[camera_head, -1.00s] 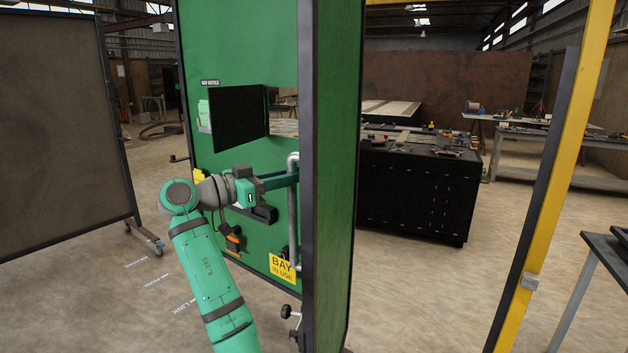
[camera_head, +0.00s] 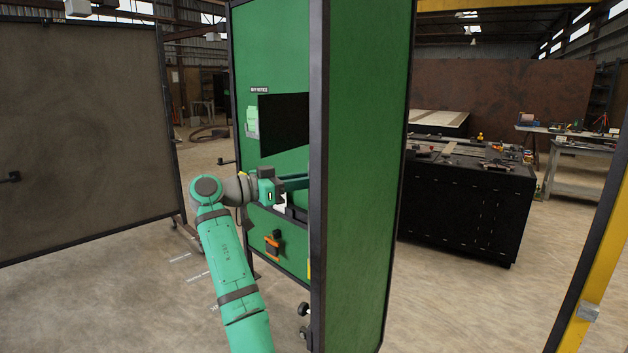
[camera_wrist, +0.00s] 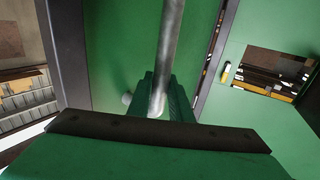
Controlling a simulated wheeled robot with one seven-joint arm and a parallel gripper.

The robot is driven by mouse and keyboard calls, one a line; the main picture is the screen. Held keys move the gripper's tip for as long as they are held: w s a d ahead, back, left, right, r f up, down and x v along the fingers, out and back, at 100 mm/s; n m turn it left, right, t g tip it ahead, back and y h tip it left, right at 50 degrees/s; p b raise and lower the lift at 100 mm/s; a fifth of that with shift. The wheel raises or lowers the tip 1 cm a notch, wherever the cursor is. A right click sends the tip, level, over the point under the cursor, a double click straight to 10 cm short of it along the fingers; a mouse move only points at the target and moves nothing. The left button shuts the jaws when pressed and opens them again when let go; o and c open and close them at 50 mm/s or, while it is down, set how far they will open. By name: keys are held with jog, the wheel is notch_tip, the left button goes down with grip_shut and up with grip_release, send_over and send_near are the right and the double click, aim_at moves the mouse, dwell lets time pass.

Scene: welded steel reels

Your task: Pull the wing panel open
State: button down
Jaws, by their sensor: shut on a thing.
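The wing panel (camera_head: 362,170) is a tall green panel in a dark frame, standing steeply angled right of my arm in the head view. Its near dark edge post hides its handle and my fingertips there. In the wrist view, a grey vertical bar handle (camera_wrist: 168,45) stands off the green face of the wing panel (camera_wrist: 112,50). My gripper (camera_wrist: 162,98) is shut on this handle, with its green fingers on either side of the bar. In the head view my arm reaches in from the lower left to the panel's left side.
A green panel with a dark opening (camera_head: 268,55) stands behind my wrist. A brown screen (camera_head: 80,140) stands at left, a black workbench (camera_head: 465,200) and a yellow post (camera_head: 600,250) at right. Bare concrete floor shows between the left screen and the green panels.

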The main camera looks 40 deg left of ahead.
jog(key=c, duration=1.6)
grip_release()
jog(key=v, duration=1)
jog(key=shift+s+a, duration=0.15)
jog(key=shift+s, duration=0.25)
jog(key=shift+w, duration=0.1)
